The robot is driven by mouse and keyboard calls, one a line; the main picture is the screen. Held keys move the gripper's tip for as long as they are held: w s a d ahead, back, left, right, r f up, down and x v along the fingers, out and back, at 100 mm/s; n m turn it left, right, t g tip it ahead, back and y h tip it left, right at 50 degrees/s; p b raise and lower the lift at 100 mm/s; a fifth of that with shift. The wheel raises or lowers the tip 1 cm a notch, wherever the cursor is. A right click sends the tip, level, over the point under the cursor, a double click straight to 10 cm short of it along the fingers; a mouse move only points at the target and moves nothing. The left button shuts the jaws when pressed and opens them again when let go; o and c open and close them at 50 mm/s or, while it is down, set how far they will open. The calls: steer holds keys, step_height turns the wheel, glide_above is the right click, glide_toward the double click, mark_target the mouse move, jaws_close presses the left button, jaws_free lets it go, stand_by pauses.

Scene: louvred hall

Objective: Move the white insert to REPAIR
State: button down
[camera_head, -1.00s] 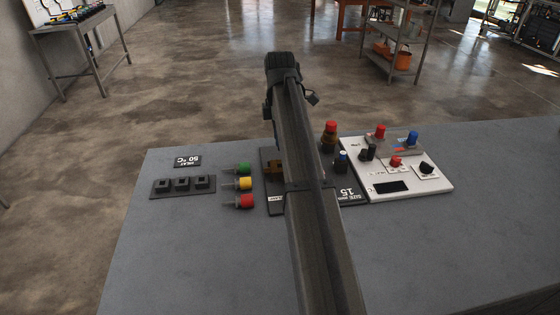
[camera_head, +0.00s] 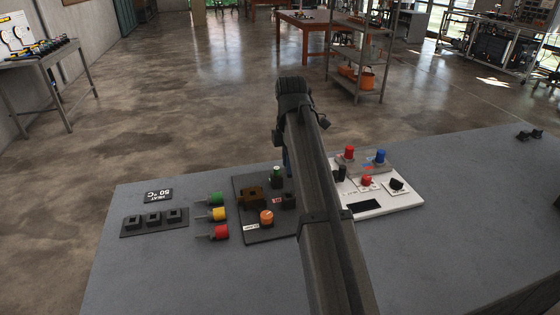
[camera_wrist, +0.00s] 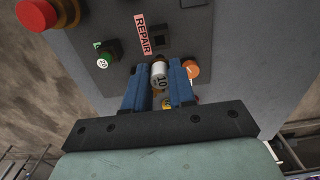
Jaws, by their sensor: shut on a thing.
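The white insert (camera_wrist: 159,80), marked 10, is held between the blue fingers of my gripper (camera_wrist: 159,66) in the wrist view. The gripper is shut on it. A pink REPAIR label (camera_wrist: 143,33) lies on a dark board just beyond the insert, beside a black square block with an opening (camera_wrist: 158,40). In the head view the pink label (camera_head: 277,201) shows left of my arm. My arm hides the insert there. Whether the insert touches the board I cannot tell.
A green insert marked 20 (camera_wrist: 104,55) and an orange part (camera_wrist: 191,69) flank the insert. The dark board (camera_head: 245,208) sits between green, yellow and red pieces (camera_head: 219,214) and a white control panel (camera_head: 408,199). The bench is clear at front left.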

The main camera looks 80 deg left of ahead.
mark_target(289, 177)
steer(key=shift+f, duration=3.35)
steer(key=shift+f, duration=0.5)
steer(key=shift+f, duration=0.6)
steer(key=c, duration=0.9)
jaws_free()
steer(key=shift+o, duration=0.2)
steer(key=shift+r, duration=0.1)
steer(key=shift+r, duration=2.45)
